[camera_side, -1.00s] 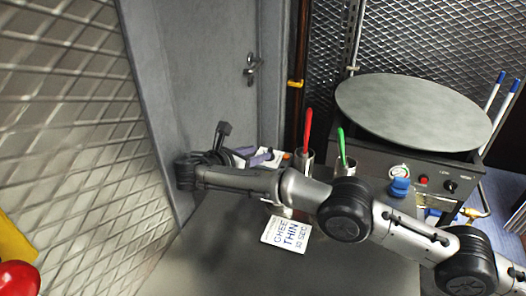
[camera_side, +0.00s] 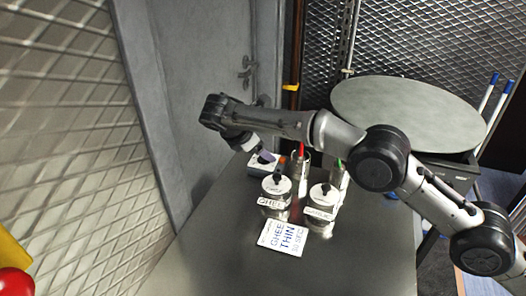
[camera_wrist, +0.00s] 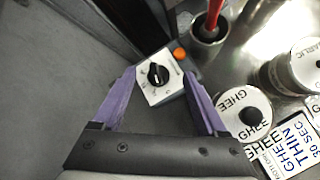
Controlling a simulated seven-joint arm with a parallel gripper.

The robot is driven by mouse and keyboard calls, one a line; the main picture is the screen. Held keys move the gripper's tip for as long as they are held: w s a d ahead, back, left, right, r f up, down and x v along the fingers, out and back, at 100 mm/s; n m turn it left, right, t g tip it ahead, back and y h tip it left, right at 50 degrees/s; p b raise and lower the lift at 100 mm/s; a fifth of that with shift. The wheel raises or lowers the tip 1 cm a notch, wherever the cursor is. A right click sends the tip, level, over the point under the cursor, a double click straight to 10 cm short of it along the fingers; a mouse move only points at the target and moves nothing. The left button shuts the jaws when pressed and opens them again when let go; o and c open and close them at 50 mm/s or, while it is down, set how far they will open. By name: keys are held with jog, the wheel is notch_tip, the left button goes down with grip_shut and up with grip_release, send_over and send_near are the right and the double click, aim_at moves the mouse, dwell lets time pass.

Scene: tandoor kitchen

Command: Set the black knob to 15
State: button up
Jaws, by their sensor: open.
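The black knob (camera_wrist: 158,75) sits on the sloping face of a small white box (camera_wrist: 161,94). A dial scale surrounds it, but its numbers are too small to read. My gripper (camera_wrist: 160,73) is open, its two purple fingers on either side of the knob in the wrist view. I cannot tell whether they touch it. In the side view my gripper (camera_side: 264,155) is low over the white box (camera_side: 257,168) at the back of the counter; the knob is hidden there.
A steel cup with a red-handled tool (camera_wrist: 212,22), a ghee canister (camera_wrist: 243,108) and a garlic canister (camera_side: 322,205) stand to the right. A card reading "GHEE THIN 30 SEC" (camera_side: 283,238) lies in front. The counter's front left is bare.

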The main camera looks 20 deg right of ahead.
jog(key=s+d+r+m+y, duration=0.3)
jog(key=d+r+m+y, duration=0.2)
jog(key=r+m+y, duration=0.65)
jog(key=w+f, duration=0.1)
jog(key=f, duration=0.3)
jog(key=w+a+f+m+h, duration=0.1)
jog(key=w+f, duration=0.1)
jog(key=f, duration=0.3)
jog(key=w+a+f+h, duration=0.1)
jog(key=f, duration=0.4)
jog(key=shift+w+a+f+m, duration=0.15)
jog(key=shift+w+a+m, duration=0.1)
jog(key=shift+w, duration=0.05)
grip_shut()
